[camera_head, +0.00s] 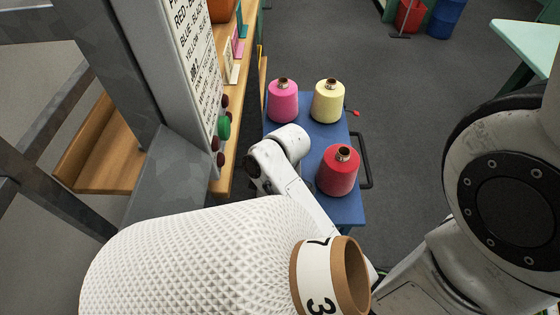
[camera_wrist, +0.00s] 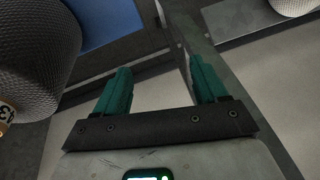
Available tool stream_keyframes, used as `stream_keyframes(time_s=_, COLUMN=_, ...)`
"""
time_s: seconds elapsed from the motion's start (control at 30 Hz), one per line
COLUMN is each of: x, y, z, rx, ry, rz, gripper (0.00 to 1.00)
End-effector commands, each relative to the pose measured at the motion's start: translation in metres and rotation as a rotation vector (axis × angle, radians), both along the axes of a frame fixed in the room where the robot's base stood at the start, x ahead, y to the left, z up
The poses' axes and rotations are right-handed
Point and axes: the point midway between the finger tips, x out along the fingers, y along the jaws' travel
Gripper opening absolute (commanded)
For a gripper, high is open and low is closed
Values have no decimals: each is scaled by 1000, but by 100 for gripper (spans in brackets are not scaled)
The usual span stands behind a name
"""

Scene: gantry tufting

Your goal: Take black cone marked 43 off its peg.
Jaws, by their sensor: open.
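In the wrist view my gripper (camera_wrist: 163,86) is open, its two teal fingers apart with nothing between them. A dark grey, textured yarn cone (camera_wrist: 35,50) is at the left edge, beside and apart from the fingers. Its tan tube end carries a pale label, cut off by the frame; a 3 seems to show, but I cannot read the full number. No clearly black cone shows in the head view. A large white cone (camera_head: 190,255) fills the lower left there, its tube label partly showing a 7 and a 3. My gripper is hidden in the head view.
Pink (camera_head: 283,102), yellow (camera_head: 328,102) and red (camera_head: 338,172) cones stand on a blue cart (camera_head: 310,140) beyond my arm. A grey post with a sign panel (camera_head: 192,70) and a wooden shelf (camera_head: 100,150) are at left. Open grey floor lies beyond the cart.

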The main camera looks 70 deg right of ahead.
Motion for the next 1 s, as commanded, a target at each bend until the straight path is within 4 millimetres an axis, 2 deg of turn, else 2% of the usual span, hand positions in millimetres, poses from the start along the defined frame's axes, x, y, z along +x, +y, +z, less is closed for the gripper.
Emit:
stream_keyframes(time_s=0.03, x=3, y=-17, z=19, rx=-3, ry=-22, rz=7, gripper=72)
stream_keyframes(time_s=0.27, x=4, y=-84, z=67, rx=-28, ry=-110, rz=113, gripper=72)
stream_keyframes(time_s=0.4, x=-9, y=-126, z=94, rx=-58, ry=-148, rz=176, gripper=72)
stream_keyframes(time_s=0.53, x=-27, y=-158, z=113, rx=-83, ry=-169, rz=228, gripper=72)
stream_keyframes(time_s=0.63, x=-39, y=-174, z=122, rx=-97, ry=-180, rz=258, gripper=72)
stream_keyframes(time_s=0.77, x=-47, y=-184, z=125, rx=-103, ry=-185, rz=279, gripper=72)
stream_keyframes(time_s=1.0, x=-40, y=-180, z=100, rx=-105, ry=-187, rz=288, gripper=72)
